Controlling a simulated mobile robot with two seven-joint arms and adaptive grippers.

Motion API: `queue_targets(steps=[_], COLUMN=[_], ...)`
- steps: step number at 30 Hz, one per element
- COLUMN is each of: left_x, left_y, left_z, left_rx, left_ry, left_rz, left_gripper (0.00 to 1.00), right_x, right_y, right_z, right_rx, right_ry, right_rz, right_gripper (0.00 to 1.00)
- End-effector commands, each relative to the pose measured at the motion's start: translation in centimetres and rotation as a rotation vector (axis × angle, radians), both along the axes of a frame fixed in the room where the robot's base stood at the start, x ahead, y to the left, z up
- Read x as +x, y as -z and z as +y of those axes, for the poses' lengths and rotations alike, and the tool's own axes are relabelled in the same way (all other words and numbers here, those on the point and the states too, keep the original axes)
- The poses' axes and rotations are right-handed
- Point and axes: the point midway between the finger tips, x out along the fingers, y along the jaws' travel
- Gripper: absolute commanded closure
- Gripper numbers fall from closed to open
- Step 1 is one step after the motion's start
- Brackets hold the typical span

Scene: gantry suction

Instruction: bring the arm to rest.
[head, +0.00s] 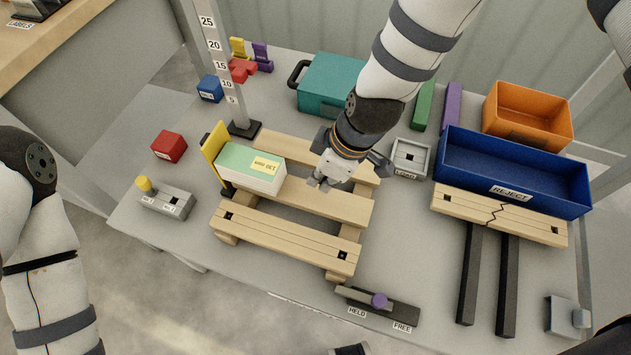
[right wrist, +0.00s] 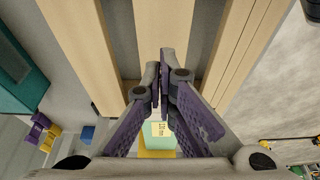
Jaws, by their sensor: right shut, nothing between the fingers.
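My right gripper (head: 320,183) is over the wooden pallet (head: 285,240), to the right of the green and white box on it. In the right wrist view its purple-padded fingers (right wrist: 163,72) are shut with nothing between them, above the pallet slats (right wrist: 165,25). I cannot tell the exact height of the fingertips over the slats. The green-topped box (head: 250,170) with a yellow label sits on the pallet's left part, against a yellow upright plate (head: 214,143). My left arm shows at the left edge, but its gripper is not in view.
A blue REJECT bin (head: 512,173), orange bin (head: 527,115) and teal case (head: 330,85) stand behind and right. A ruled post (head: 222,70) rises at the back left. A cracked board (head: 498,215) lies at right. A HELD/FREE slider (head: 378,305) is in front.

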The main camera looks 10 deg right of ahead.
Motion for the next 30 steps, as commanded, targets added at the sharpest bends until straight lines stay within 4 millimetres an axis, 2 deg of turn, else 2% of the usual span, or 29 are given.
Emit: queue_targets(steps=[1, 6, 13, 16, 17, 19, 22, 24, 27, 30], left_x=[0.6, 1.2, 1.3, 1.6, 1.8, 2.4, 3.5, 4.2, 5.0, 5.3], left_y=[-0.6, -1.3, -1.4, -1.7, -1.9, -2.6, -3.8, -4.5, -5.2, -5.6], left_z=[0.1, 0.1, 0.1, 0.1, 0.1, 0.0, 0.0, 0.0, 0.0, 0.0], left_rx=[0.001, 0.003, 0.002, 0.002, 0.002, 0.002, 0.002, 0.002, 0.001, 0.001], left_ry=[-0.002, -0.003, -0.003, -0.002, -0.002, -0.003, -0.004, -0.004, -0.005, -0.005], left_rz=[-0.020, -0.041, -0.044, -0.052, -0.058, -0.080, -0.118, -0.142, -0.169, -0.182], left_gripper=[0.60, 0.60, 0.60, 0.60, 0.60, 0.60, 0.60, 0.60, 0.60, 0.60], right_x=[0.0, -0.7, -1.1, -2.7, -3.8, -8.2, -16.4, -21.9, -28.3, -32.1], right_y=[-2.1, -5.2, -6.0, -4.8, -4.0, -1.5, 1.5, 2.5, 2.6, 2.3], right_z=[-0.3, -1.1, -1.4, -2.1, -2.6, -4.3, -7.3, -9.0, -11.0, -12.1], right_rx=[0.001, 0.001, 0.000, -0.007, -0.013, -0.038, -0.091, -0.132, -0.185, -0.221], right_ry=[-0.001, -0.002, -0.001, 0.047, 0.088, 0.227, 0.474, 0.636, 0.824, 0.943], right_rz=[-0.011, -0.006, 0.001, 0.038, 0.063, 0.148, 0.275, 0.348, 0.421, 0.460], right_gripper=[1.00, 1.00, 1.00, 1.00, 1.00, 1.00, 1.00, 1.00, 1.00, 1.00])
